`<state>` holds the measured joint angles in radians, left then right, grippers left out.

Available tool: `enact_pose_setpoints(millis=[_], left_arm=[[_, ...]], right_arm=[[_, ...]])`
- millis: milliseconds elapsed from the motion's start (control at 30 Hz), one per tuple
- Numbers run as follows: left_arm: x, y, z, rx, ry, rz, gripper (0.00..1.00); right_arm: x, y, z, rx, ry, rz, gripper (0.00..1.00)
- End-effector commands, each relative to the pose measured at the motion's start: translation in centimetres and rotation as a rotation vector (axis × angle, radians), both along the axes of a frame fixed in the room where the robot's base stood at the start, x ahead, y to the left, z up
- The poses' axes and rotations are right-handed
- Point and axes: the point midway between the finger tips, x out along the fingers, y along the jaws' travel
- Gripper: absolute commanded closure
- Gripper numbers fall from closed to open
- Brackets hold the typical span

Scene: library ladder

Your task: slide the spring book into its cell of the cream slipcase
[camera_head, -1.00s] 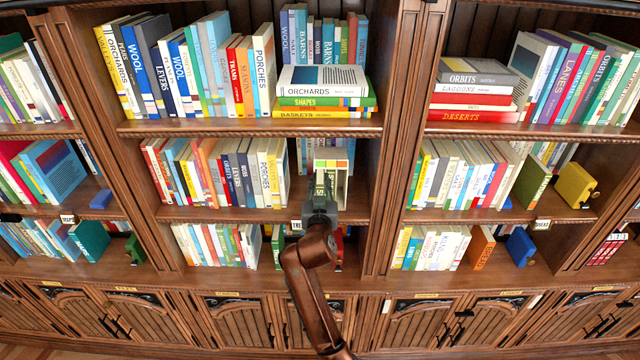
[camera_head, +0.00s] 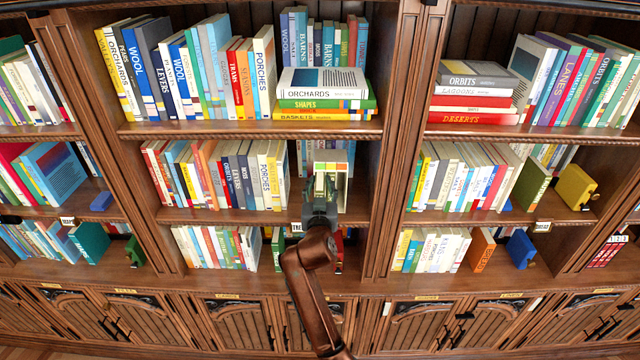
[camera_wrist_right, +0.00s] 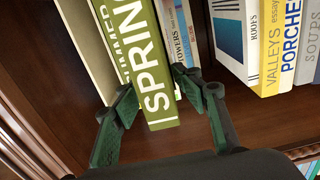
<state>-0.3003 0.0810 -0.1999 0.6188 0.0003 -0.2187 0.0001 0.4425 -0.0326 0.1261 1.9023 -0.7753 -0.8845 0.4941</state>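The cream slipcase (camera_head: 342,190) stands on the middle shelf of the central bay, with green, yellow and orange squares along its top edge. My right gripper (camera_head: 320,200) is in front of its left part. In the right wrist view the green spring book (camera_wrist_right: 158,60) shows its spine between the two fingers of my right gripper (camera_wrist_right: 158,88), which appear shut on it. A second book with a partly hidden title (camera_wrist_right: 108,40) is beside the spring book, on its left there. How deep the spring book sits in the slipcase is hidden. My left gripper is not in view.
A row of books (camera_head: 220,180) stands left of the slipcase, ending near a yellow-spined book (camera_wrist_right: 272,50) and a Porches book (camera_wrist_right: 291,45). The bay's upright (camera_head: 388,190) is to the right. A stack of books (camera_head: 322,92) lies on the shelf above.

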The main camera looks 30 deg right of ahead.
Motion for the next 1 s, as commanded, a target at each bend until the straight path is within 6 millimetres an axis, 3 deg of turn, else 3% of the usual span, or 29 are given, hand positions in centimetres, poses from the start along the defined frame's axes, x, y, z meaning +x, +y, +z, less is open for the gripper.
enact_pose_setpoints(millis=[500, 867, 1000], left_arm=[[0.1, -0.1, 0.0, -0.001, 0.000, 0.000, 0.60], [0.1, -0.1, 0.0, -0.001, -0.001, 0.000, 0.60], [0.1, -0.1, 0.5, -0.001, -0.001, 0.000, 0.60]], right_arm=[[-5.9, 3.7, 0.0, 0.001, -0.001, 0.001, 0.61], [-6.4, 4.0, 0.1, -0.001, -0.001, 0.000, 0.61], [-6.3, 4.0, 0.6, -0.001, -0.002, 0.000, 0.70]])
